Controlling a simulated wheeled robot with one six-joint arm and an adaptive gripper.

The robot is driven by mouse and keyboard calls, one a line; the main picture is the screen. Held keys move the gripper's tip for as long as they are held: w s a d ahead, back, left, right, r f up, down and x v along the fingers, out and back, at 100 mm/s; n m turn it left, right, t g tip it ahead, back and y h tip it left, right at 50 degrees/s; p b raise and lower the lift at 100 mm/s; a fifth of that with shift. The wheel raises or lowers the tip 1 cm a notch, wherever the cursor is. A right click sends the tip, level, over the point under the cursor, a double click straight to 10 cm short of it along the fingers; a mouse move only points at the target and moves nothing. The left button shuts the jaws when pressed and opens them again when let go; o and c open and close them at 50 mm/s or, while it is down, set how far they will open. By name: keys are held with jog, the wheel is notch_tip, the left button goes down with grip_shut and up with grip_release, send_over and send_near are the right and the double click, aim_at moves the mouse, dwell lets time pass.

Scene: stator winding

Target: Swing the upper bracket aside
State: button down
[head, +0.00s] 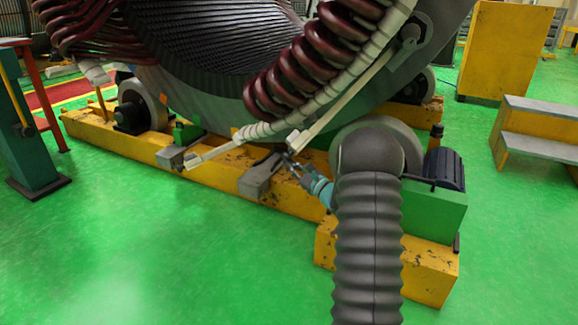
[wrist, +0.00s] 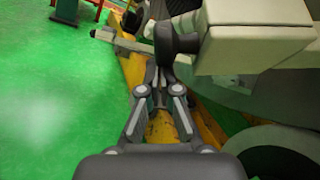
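A pale upper bracket (head: 325,120) slants down along the right side of the big stator ring, its lower end just above my gripper. In the wrist view, a large pale block-like part (wrist: 255,35) fills the upper right; I cannot tell if it belongs to this bracket. A dark rounded knob (wrist: 170,38) sits beside it, just past my fingertips. My gripper (head: 287,160) is low by the yellow base, near the bracket's lower end. In the wrist view its fingers (wrist: 158,76) converge below the knob. Whether they touch or grip it is unclear.
A second pale bar (head: 210,153) runs low across the ring's front. Grey blocks (head: 262,178) sit on the yellow base beam (head: 225,178). Green floor to the left front is clear.

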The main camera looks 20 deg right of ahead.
jog(key=shift+s+a+r, duration=0.35)
jog(key=shift+s+r, duration=0.45)
